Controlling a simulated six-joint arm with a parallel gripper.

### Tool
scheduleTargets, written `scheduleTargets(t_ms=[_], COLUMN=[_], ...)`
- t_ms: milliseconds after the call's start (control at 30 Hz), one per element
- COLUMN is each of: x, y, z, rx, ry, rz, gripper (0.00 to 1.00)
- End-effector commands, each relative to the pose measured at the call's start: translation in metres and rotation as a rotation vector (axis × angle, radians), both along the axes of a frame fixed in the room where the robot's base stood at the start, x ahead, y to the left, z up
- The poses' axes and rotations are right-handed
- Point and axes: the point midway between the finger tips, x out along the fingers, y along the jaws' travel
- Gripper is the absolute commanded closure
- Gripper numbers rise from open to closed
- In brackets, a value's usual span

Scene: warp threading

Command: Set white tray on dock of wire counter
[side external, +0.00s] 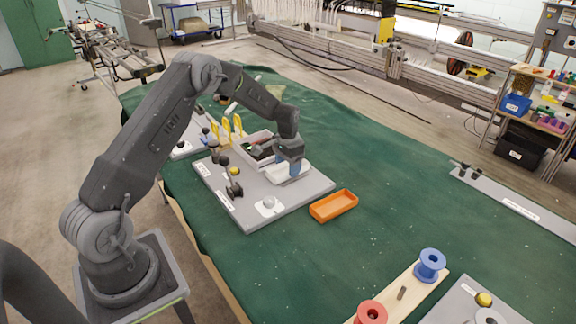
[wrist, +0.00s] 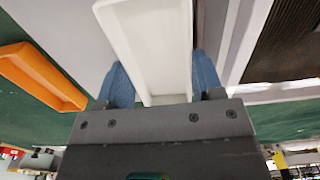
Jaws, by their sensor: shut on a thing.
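The white tray (side external: 302,171) is in my gripper (side external: 293,168), over the right part of a grey board (side external: 222,208). In the wrist view the tray (wrist: 150,40) lies between the two blue fingertips of my gripper (wrist: 165,85), which touch or nearly touch its sides. My gripper is shut on the tray near its close end. I cannot tell whether the tray's underside rests on the board. The board carries a pale box with dark contents (side external: 258,148), dark upright fittings and a white patch with a round knob (side external: 269,203). The dock is not clearly distinguishable.
An orange tray (side external: 333,206) lies on the green cloth just right of the board. A blue spool (side external: 429,265) and a red spool (side external: 371,312) stand on a wooden strip at the lower right. Yellow upright pieces (side external: 232,126) stand behind the board. The cloth's middle right is clear.

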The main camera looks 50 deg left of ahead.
Motion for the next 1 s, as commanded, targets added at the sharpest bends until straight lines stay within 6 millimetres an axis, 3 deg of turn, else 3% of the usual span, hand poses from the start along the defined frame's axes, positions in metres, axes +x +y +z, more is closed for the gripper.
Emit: scheduleTargets(t_ms=[700, 733, 1000], x=[0.0002, 0.0002, 0.0001], y=[0.0001, 0.0001, 0.0000], z=[-0.0060, -0.0059, -0.0059], rx=[0.000, 0.000, 0.000], ry=[0.000, 0.000, 0.000], rz=[0.000, 0.000, 0.000], gripper=[0.63, 0.37, 0.11])
